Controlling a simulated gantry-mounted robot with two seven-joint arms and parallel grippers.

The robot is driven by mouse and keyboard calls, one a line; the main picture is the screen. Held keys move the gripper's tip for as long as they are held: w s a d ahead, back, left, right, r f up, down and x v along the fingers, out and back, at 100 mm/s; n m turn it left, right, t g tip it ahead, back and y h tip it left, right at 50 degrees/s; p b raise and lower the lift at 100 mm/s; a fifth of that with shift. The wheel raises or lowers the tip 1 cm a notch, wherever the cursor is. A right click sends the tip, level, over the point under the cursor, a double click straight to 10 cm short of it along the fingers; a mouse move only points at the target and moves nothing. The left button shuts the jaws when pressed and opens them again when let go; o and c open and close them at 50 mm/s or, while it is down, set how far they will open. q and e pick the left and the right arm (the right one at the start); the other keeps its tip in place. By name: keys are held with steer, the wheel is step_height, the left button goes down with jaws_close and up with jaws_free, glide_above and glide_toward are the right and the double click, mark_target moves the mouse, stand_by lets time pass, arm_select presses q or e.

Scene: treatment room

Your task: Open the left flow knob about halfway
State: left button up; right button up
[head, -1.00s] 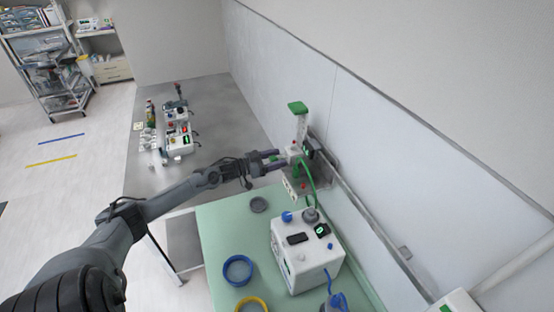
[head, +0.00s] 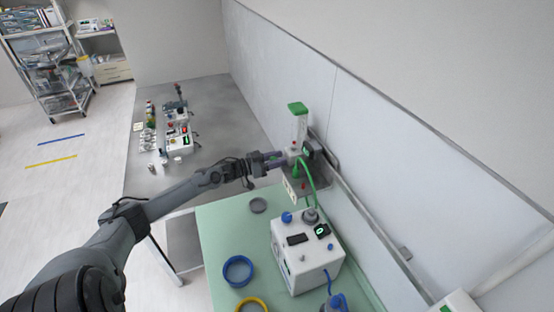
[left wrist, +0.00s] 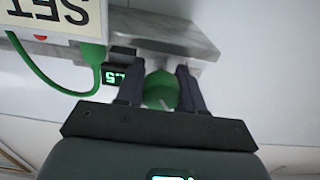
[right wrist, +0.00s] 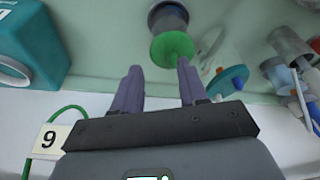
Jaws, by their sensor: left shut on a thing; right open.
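The green left flow knob (left wrist: 160,90) sits between the fingers of my left gripper (left wrist: 160,88) in the left wrist view, with both fingers against its sides. A light pointer mark shows on the knob. Beside it a small dark display (left wrist: 117,76) has lit green digits, seen upside down. In the head view my left gripper (head: 275,160) is at the white flow meter (head: 295,150), which has a clear tube and green cap (head: 298,107); the fingers hide the knob there. My right gripper (right wrist: 158,80) is open and empty in the right wrist view.
A white device (head: 305,262) with a lit display stands on the green table. A blue ring (head: 238,270) and a yellow ring (head: 252,304) lie nearby. A green hose (head: 307,172) runs down from the meter. A wall rail (head: 360,205) is close on the right.

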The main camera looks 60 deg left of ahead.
arm_select(q)
steer(key=shift+r, duration=0.1)
arm_select(e)
steer(key=shift+r, duration=0.15)
arm_select(q)
steer(key=n+p, duration=0.2)
steer(key=n, duration=0.1)
steer(key=shift+a, duration=0.1)
arm_select(e)
step_height(320, 180, up, 2)
arm_select(q)
steer(key=shift+n+p, duration=0.75)
steer(key=shift+n, duration=1.05)
arm_select(e)
steer(key=shift+d+r, duration=0.1)
steer(key=shift+r, duration=0.55)
arm_select(q)
steer(key=o, duration=1)
steer(key=shift+c, duration=0.2)
steer(key=shift+s, duration=0.1)
